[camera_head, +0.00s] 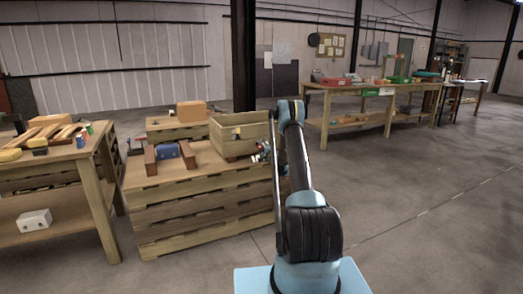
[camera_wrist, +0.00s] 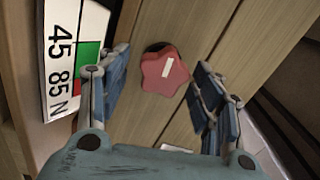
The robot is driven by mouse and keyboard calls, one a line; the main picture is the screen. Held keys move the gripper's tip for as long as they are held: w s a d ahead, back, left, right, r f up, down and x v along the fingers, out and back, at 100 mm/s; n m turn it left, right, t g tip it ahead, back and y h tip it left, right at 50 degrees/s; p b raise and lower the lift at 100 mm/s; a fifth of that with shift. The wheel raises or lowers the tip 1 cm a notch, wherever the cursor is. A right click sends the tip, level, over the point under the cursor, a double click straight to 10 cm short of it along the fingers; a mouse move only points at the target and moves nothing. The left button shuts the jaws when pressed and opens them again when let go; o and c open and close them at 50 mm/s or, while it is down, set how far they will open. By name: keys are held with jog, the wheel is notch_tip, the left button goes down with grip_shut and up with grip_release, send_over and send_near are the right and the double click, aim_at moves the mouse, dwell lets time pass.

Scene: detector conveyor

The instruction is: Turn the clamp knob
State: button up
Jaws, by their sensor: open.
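A red, lobed clamp knob (camera_wrist: 160,78) with a white mark on its face shows in the wrist view. It sits in front of a wooden board (camera_wrist: 185,22), with a dark round spot behind its upper edge. My gripper (camera_wrist: 163,60) is open, with one blue finger on each side of the knob and visible gaps between. In the head view my gripper (camera_head: 263,152) is beside the wooden crate, partly hidden by my arm. I cannot make out the knob in the head view.
A white plate (camera_wrist: 62,60) with "45", "85", "N" and green and red patches stands left of the knob. In the head view, the wooden crate (camera_head: 233,143) stands on stacked pallets (camera_head: 200,215). A workbench (camera_head: 75,150) is at left. Floor at right is clear.

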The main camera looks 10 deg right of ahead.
jog(key=v, duration=1)
jog(key=shift+s+d, duration=0.15)
jog(key=shift+s, duration=0.1)
jog(key=shift+r, duration=0.1)
dwell(0.5)
